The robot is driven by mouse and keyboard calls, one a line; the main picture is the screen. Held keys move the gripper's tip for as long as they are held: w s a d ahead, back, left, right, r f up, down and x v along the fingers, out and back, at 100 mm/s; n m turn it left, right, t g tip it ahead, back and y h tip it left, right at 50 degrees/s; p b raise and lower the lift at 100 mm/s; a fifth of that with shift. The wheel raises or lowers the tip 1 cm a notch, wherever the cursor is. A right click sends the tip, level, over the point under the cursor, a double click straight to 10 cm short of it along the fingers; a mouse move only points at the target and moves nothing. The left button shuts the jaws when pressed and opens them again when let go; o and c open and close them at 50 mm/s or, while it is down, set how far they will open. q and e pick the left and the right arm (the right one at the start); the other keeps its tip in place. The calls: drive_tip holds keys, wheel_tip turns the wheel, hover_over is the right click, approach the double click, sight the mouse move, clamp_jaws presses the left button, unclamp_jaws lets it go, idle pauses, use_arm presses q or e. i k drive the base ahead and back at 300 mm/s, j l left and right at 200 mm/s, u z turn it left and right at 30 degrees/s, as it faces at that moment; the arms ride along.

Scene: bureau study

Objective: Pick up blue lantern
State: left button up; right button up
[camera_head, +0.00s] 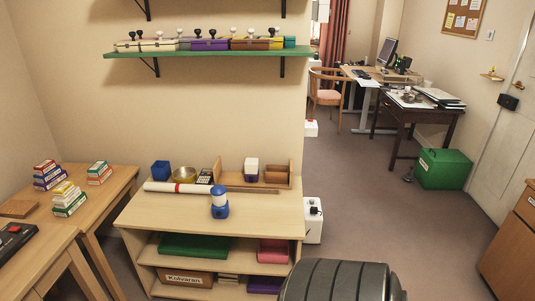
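The blue lantern (219,209) stands upright on the wooden shelf unit's top (268,212), near its middle. It has a blue base, a pale middle and a blue cap. A white roll with a red band (178,188) lies just behind it, and I cannot tell whether they touch. Neither of my grippers is in view.
A blue box (161,170), a brass bowl (184,175) and a wooden organizer (277,176) stand at the back of the top. A green wall shelf (200,53) hangs above. Desks with stacked boxes (70,200) stand left. Open floor (390,215) lies right.

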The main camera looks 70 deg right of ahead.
sight(220, 203)
drive_tip(key=z, duration=1.8)
drive_tip(key=i+l+u, duration=0.1)
drive_tip(key=u, duration=0.25)
drive_tip(key=l+u, duration=0.25)
drive_tip(key=u, duration=0.15)
drive_tip(key=i+l+u, duration=0.1)
drive_tip(key=u, duration=0.25)
drive_tip(key=k+l, duration=0.05)
drive_tip(key=l, duration=0.05)
